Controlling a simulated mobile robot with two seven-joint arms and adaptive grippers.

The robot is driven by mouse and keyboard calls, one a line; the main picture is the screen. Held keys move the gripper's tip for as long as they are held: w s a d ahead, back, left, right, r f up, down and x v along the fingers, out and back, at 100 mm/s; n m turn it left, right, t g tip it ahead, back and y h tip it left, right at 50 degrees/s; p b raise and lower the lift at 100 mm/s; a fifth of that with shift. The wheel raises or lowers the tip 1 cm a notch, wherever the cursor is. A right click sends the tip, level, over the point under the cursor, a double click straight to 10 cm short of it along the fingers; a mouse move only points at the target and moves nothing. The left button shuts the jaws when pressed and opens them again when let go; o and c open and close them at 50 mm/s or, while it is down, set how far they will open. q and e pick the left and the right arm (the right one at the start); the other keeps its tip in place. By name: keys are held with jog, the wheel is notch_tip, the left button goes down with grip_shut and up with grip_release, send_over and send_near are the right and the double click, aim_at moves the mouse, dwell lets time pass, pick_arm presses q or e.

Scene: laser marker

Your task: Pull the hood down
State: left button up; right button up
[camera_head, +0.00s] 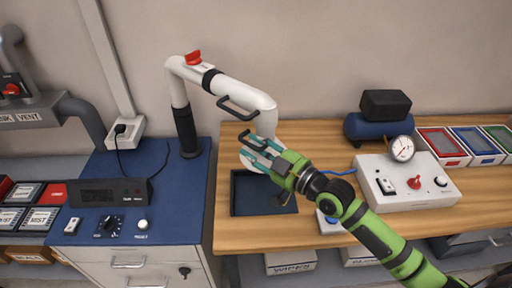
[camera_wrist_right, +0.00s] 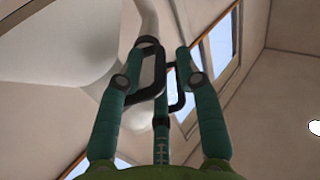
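The hood (camera_head: 265,125) is the white lower end of a jointed extraction arm (camera_head: 238,91), hanging above a dark tray on the wooden bench. A black handle (camera_head: 252,141) is on the hood, and another black handle (camera_head: 238,105) is on the arm tube. My right gripper (camera_head: 262,153) is at the hood's handle, covering part of the hood's lower end. In the right wrist view its teal fingers (camera_wrist_right: 155,65) are spread, with a black handle loop (camera_wrist_right: 146,75) between them. Whether they touch it is unclear. My left gripper is not in view.
The dark tray (camera_head: 239,204) lies under the hood. A white control box (camera_head: 405,197) with a gauge and a blue compressor (camera_head: 368,128) stand to the right. A blue-topped cabinet (camera_head: 185,188) with a dark display unit (camera_head: 108,192) is to the left.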

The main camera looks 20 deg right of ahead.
grip_shut()
jog(key=shift+f, duration=0.1)
notch_tip(320, 180, down, 6)
jog(key=b, duration=0.4)
jog(key=shift+r, duration=0.2)
grip_release()
